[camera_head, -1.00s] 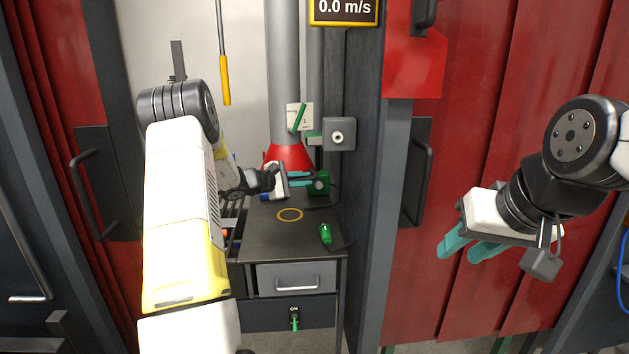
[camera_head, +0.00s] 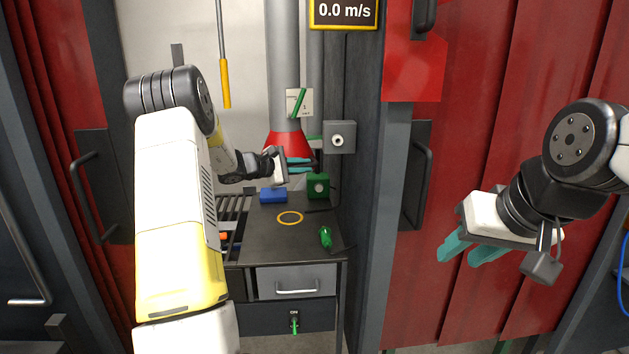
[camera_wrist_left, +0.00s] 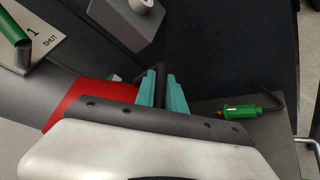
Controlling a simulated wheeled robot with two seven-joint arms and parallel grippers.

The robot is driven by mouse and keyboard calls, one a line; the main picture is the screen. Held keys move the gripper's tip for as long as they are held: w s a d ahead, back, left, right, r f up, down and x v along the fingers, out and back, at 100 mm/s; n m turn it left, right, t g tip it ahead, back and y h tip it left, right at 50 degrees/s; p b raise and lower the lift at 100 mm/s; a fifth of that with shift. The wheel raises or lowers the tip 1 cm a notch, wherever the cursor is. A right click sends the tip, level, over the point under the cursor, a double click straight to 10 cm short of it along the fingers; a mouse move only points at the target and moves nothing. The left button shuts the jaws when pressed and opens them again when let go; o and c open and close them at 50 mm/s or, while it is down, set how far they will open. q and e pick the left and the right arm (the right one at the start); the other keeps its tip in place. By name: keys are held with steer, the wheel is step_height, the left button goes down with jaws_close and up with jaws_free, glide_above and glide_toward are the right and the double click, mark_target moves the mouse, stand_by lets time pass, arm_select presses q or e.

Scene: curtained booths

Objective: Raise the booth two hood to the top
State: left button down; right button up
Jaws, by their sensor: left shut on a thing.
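The red hood (camera_head: 286,146) is a cone at the foot of the grey vertical duct (camera_head: 284,65), hanging above the dark bench. It also shows in the left wrist view (camera_wrist_left: 85,100).
The bench (camera_head: 262,240) carries a blue block (camera_head: 273,196), a green box (camera_head: 318,186), a yellow ring (camera_head: 290,218) and a green-handled tool (camera_head: 326,238). A grey box (camera_head: 340,137) and a green lever (camera_head: 298,104) are close by the duct. A display (camera_head: 344,11) reads 0.0 m/s.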

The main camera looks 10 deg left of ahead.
arm_select(q)
step_height(320, 180, up, 36)
steer(key=shift+r, duration=0.25)
steer(key=c, duration=1.4)
jaws_free()
steer(key=shift+f, duration=0.1)
steer(key=v, duration=0.7)
steer(key=shift+s+a, duration=0.25)
steer(key=shift+s, duration=0.05)
steer(key=s+a+f, duration=0.2)
steer(key=s+f, duration=0.8)
steer(key=s, duration=0.5)
